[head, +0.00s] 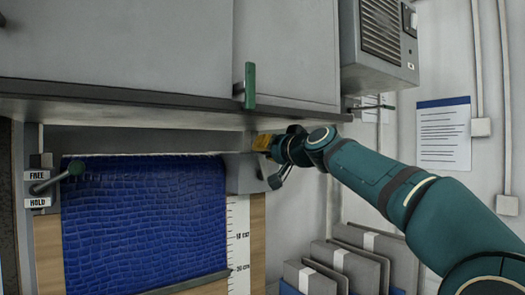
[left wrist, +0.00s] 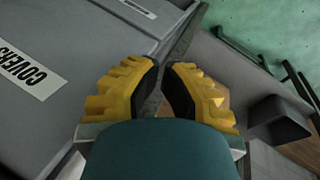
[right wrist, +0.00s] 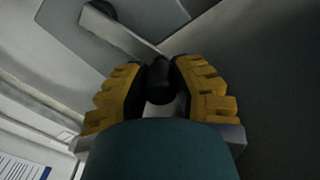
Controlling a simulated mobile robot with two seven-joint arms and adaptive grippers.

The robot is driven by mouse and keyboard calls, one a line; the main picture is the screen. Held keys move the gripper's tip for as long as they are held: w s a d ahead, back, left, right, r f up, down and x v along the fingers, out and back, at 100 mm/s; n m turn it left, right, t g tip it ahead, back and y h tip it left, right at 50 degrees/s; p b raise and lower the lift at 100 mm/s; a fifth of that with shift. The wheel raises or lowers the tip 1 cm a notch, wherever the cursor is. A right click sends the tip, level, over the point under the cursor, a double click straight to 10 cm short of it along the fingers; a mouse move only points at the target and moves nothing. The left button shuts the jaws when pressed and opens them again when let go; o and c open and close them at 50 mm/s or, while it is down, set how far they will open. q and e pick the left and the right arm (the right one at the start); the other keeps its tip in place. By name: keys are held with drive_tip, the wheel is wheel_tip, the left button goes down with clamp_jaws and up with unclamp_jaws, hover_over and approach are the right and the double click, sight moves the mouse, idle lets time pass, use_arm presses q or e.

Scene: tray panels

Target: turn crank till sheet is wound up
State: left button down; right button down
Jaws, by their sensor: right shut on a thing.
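The blue textured sheet (head: 145,220) hangs in the head view from below the dark shelf edge, with a bar (head: 190,284) near its lower end. A grey housing (head: 244,174) stands at the sheet's upper right end. My right gripper (head: 265,143) is beside the housing. In the right wrist view, the crank's pale arm (right wrist: 128,35) runs to a dark knob (right wrist: 160,82), and my yellow fingers are shut around this knob. My left gripper (left wrist: 162,72) shows only in the left wrist view; its fingertips are slightly apart with nothing seen between them.
A lever with a green knob (head: 76,167) sits by FREE and HOLD labels (head: 37,176) on the left. A green handle (head: 250,85) sticks up at the shelf edge (head: 160,108). A marked scale (head: 238,240) runs beside the sheet. Grey folders (head: 350,265) stand lower right.

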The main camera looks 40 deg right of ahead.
drive_tip(key=d+f+m+p, duration=0.1)
drive_tip(key=d+m, duration=0.3)
drive_tip(key=m, duration=0.5)
drive_tip(key=s+d+f+m+p, duration=0.1)
drive_tip(key=d+f+m, duration=0.3)
drive_tip(key=m, duration=0.5)
drive_tip(key=shift+d, duration=0.5)
drive_tip(key=shift+f, duration=0.1)
drive_tip(key=c, duration=0.7)
unclamp_jaws()
drive_tip(key=s, duration=0.4)
drive_tip(key=s+a, duration=0.1)
drive_tip(key=s, duration=0.7)
drive_tip(key=shift+a, duration=0.15)
